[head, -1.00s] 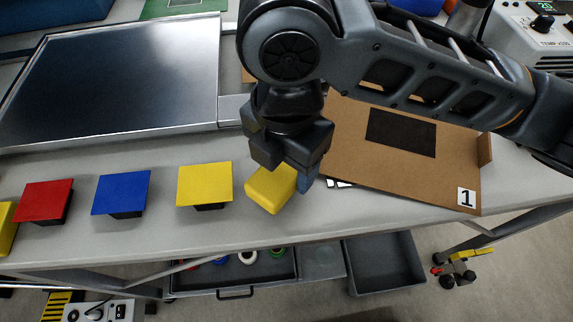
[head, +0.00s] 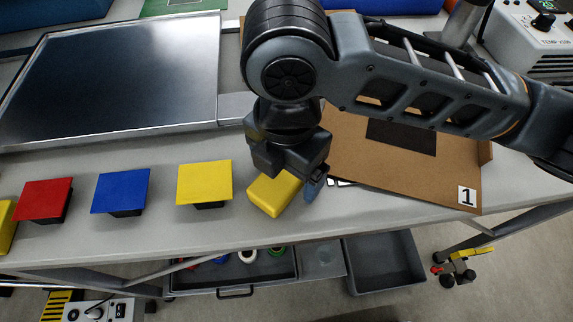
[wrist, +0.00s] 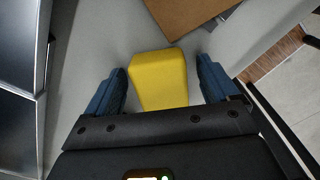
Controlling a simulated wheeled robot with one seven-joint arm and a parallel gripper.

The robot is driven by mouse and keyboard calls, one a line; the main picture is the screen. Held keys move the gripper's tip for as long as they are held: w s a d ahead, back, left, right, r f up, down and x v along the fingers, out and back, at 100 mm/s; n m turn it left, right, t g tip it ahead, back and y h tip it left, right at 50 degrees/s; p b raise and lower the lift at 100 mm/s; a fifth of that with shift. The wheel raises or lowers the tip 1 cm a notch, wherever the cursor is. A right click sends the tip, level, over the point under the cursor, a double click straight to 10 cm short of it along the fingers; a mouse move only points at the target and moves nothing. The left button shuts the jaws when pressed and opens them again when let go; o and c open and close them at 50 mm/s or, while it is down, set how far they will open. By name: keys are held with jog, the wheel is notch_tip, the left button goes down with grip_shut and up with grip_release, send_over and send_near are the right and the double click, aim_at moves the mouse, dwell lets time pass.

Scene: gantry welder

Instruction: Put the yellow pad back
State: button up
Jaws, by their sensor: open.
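A yellow block-shaped pad (head: 274,194) lies on the grey bench top near its front edge, just right of a flat yellow square plate (head: 204,182) on a dark base. My gripper (head: 290,185) is over the yellow pad, pointing down. In the wrist view the yellow pad (wrist: 159,79) lies between the two blue fingers, with a gap on each side. My gripper (wrist: 160,88) is open and holds nothing. In the head view my gripper hides the pad's far end and one finger.
A blue plate (head: 121,192) and a red plate (head: 44,200) stand left along the bench. A brown board (head: 400,178) marked 1 lies to the right. A dark metal panel (head: 110,80) lies behind. Grey trays (head: 384,265) sit below the bench.

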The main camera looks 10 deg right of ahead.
jog(key=shift+r, duration=0.15)
notch_tip(320, 180, up, 12)
jog(key=p, duration=0.1)
dwell(0.3)
